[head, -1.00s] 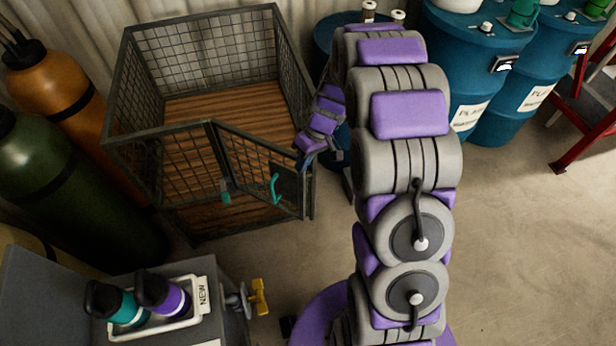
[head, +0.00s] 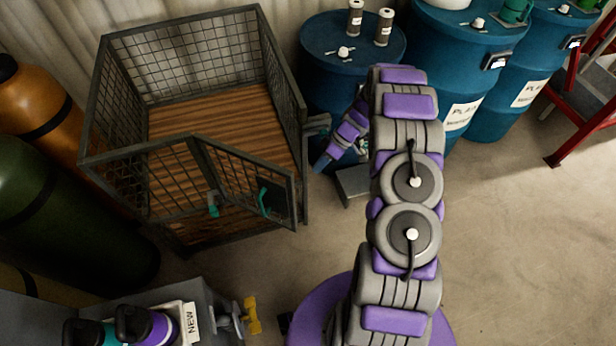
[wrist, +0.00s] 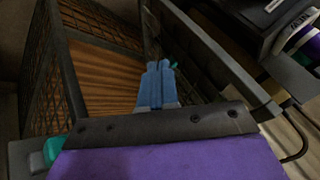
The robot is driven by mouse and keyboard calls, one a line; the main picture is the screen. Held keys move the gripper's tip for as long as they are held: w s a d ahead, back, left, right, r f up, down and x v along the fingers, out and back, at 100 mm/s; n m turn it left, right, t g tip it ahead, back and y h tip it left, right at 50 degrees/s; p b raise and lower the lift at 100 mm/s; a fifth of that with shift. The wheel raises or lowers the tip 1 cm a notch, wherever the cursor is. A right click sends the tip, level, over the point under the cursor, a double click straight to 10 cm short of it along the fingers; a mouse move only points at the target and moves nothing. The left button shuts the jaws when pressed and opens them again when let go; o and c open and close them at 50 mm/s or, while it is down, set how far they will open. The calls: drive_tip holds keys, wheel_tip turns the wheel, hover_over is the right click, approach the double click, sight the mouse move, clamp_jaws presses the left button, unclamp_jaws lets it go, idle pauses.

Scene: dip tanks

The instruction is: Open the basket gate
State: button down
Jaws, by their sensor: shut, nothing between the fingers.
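The basket (head: 265,60) is a dark mesh cage with a wooden floor, at the left of the head view. Its gate (head: 245,185) stands ajar, with its right end swung out from the front right post. The gate carries a teal handle (head: 263,198); another teal piece (head: 213,204) sits left of it. My gripper (head: 322,163) is shut and empty, just right of the post, apart from the gate in the head view. In the wrist view its blue fingers (wrist: 158,72) lie together, with the gate rail (wrist: 225,60) to the right. A teal bit shows behind the fingertips, partly hidden.
Blue drums (head: 345,70) stand behind my arm. Gas cylinders (head: 45,210) crowd the basket's left side. A grey cabinet (head: 205,300) with a yellow valve (head: 252,314) is in front. A red stand (head: 585,95) is at right.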

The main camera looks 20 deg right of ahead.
drive_tip(key=s+a+f+b, duration=0.2)
drive_tip(key=s+a+f, duration=0.1)
drive_tip(key=a+f, duration=0.4)
drive_tip(key=shift+s+a+f, duration=0.15)
drive_tip(key=shift+s+a, duration=0.25)
drive_tip(key=shift+a, duration=0.35)
